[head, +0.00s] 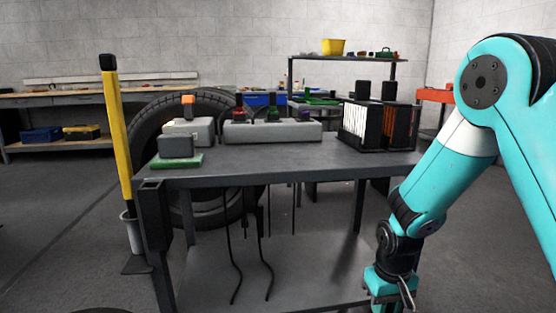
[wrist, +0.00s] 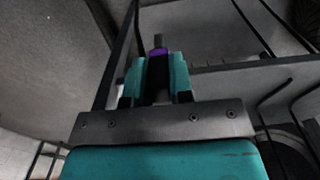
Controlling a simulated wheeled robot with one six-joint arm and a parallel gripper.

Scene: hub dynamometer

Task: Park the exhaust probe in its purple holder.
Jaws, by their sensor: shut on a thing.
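My gripper (wrist: 158,82) is shut on a dark piece with a purple band, which I take to be the exhaust probe (wrist: 157,50). In the head view my gripper (head: 392,287) is low at the bottom right, beside the bench's right end and below its top. A thin bent metal piece shows there; most of the probe is hidden. The purple holder (head: 304,112) appears as a small purple spot at the right end of a long grey block on the bench. It looks empty, beside red and green spots with black pieces standing in them.
The grey bench (head: 290,160) has a lower shelf, with dark cables hanging in front. Two finned boxes (head: 375,124) stand at its right end, near my arm. A grey box and green pad (head: 176,161) are at the left. A yellow post (head: 116,130) stands left; a tire is behind.

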